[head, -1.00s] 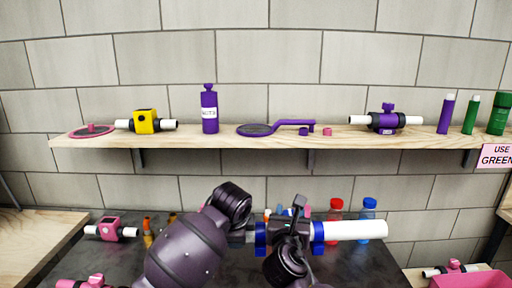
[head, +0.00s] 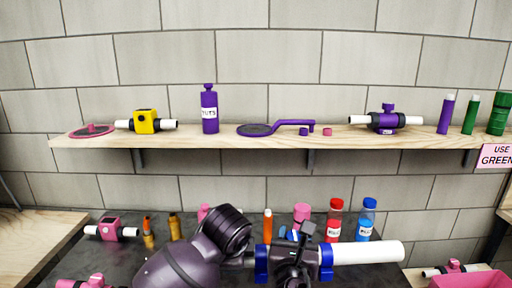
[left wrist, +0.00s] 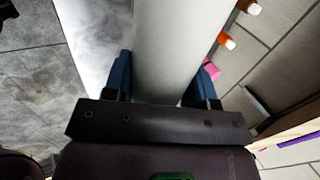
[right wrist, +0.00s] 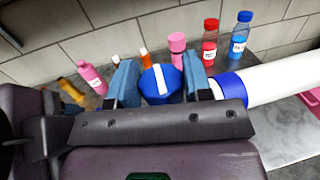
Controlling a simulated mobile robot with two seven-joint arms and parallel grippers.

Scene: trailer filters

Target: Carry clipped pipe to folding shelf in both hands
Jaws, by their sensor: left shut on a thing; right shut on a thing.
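The clipped pipe is a white pipe (head: 368,253) with blue clips (head: 262,264), level in front of me, low in the head view. My right gripper (head: 294,262) is at the clipped part. In the right wrist view its fingers are shut on a blue part (right wrist: 161,84), with the white pipe (right wrist: 268,82) running off to the right. In the left wrist view my left gripper (left wrist: 163,82) is shut around the white pipe (left wrist: 172,45). In the head view my arm hides the left gripper and that pipe end. I cannot tell which wooden surface is the folding shelf.
A wooden wall shelf (head: 210,143) holds valves, bottles and a purple pan-like part. Below, a dark countertop (head: 75,255) bears several bottles, including red (head: 334,222) and blue ones (head: 366,220). Wooden surfaces (head: 30,238) flank it. A pink bin (head: 468,281) is lower right.

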